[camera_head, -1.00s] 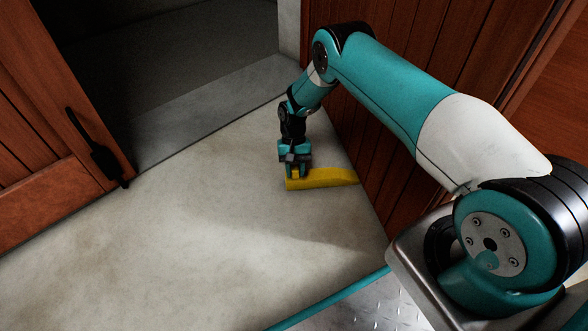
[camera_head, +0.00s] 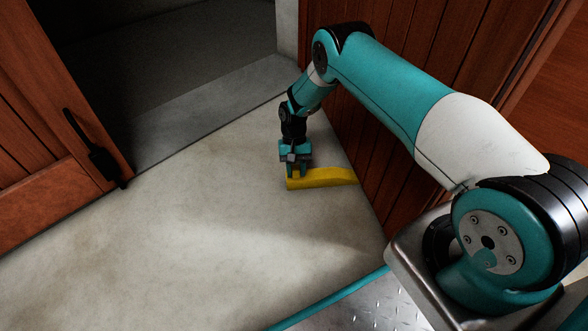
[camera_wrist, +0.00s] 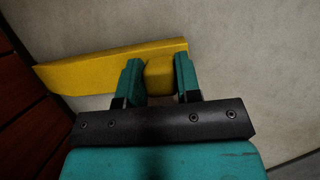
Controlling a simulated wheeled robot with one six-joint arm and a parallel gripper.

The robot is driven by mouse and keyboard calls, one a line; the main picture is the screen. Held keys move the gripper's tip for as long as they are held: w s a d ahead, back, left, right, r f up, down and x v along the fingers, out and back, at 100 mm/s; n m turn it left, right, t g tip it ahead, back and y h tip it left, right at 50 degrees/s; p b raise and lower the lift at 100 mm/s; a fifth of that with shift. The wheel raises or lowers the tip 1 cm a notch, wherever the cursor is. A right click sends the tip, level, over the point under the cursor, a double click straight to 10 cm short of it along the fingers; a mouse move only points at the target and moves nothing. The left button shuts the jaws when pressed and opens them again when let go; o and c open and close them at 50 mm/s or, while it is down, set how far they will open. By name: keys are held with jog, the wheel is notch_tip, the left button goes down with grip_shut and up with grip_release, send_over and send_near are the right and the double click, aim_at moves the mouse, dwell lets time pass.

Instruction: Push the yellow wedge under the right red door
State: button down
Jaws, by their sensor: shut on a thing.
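The yellow wedge (camera_head: 325,177) lies flat on the floor in the head view, its thick end to the left and its thin end at the bottom edge of the right red door (camera_head: 400,120). I cannot tell whether the tip is under the door or only against it. My gripper (camera_head: 298,170) points down at the thick end. In the wrist view, my gripper (camera_wrist: 159,78) is shut on a yellow block at the wedge's thick end, one teal finger on each side. The wedge (camera_wrist: 100,69) also shows there, tapering left towards the red door (camera_wrist: 30,135).
A second red door (camera_head: 50,130) with a black handle (camera_head: 95,150) stands at the left. A dark doorway with a grey sill (camera_head: 215,100) lies between the doors. The pale floor (camera_head: 200,230) left of the wedge is clear.

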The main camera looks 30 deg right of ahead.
jog(key=shift+s+d, duration=0.15)
jog(key=shift+d, duration=0.3)
dwell(0.3)
jog(key=c, duration=0.7)
grip_release()
jog(key=shift+c, duration=0.2)
jog(key=p+v, duration=0.8)
jog(key=v, duration=0.9)
jog(key=shift+r, duration=0.25)
